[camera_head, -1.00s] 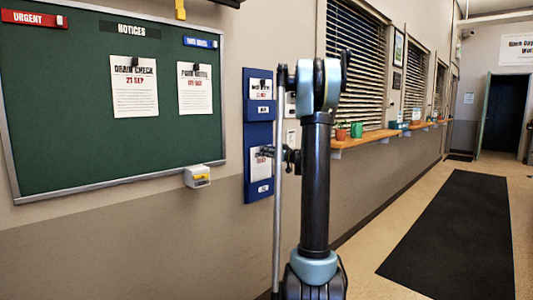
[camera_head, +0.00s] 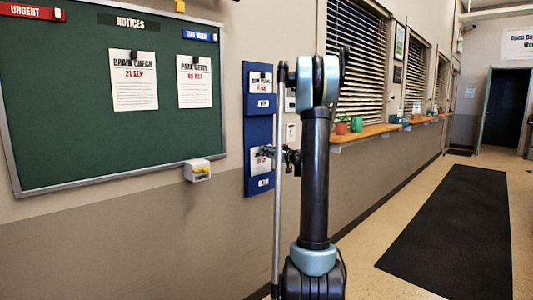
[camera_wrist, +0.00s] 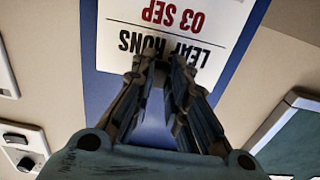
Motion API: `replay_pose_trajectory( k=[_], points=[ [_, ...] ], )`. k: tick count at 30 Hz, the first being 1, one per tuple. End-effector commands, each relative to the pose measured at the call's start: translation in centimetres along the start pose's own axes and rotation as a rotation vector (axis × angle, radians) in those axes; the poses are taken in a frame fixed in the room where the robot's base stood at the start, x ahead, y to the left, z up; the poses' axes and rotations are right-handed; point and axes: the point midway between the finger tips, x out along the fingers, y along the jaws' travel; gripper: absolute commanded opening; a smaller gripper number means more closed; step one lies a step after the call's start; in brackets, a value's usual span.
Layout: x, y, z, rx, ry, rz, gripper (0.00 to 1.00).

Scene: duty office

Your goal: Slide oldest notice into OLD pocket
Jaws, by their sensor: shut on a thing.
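The held notice (camera_wrist: 177,22) is white and reads "03 SEP" upside down in the wrist view. My gripper (camera_wrist: 160,62) is shut on its edge. In the head view my gripper (camera_head: 270,153) is at the lower pocket of the blue pocket panel (camera_head: 258,130), with the white notice (camera_head: 259,162) just above the pocket's label (camera_head: 263,183). Whether its lower edge is inside the pocket is unclear. That label is too small to read. The panel's blue face (camera_wrist: 92,70) shows behind the notice in the wrist view.
The green board (camera_head: 80,150) holds a 21 SEP notice (camera_head: 134,90) and another notice (camera_head: 195,92). Another paper (camera_head: 261,78) sits in the upper pocket (camera_head: 262,104). A small white box (camera_head: 197,170) is below the board. A wooden shelf (camera_head: 365,133) runs along the right wall.

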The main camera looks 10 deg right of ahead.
Motion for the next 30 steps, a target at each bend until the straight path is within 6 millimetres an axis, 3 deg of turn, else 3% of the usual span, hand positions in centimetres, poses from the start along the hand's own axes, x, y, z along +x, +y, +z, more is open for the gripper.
replay_pose_trajectory(
  k=[30],
  points=[
    [0.0,0.0,2.5,0.000,0.000,0.000,0.00]
  ],
)
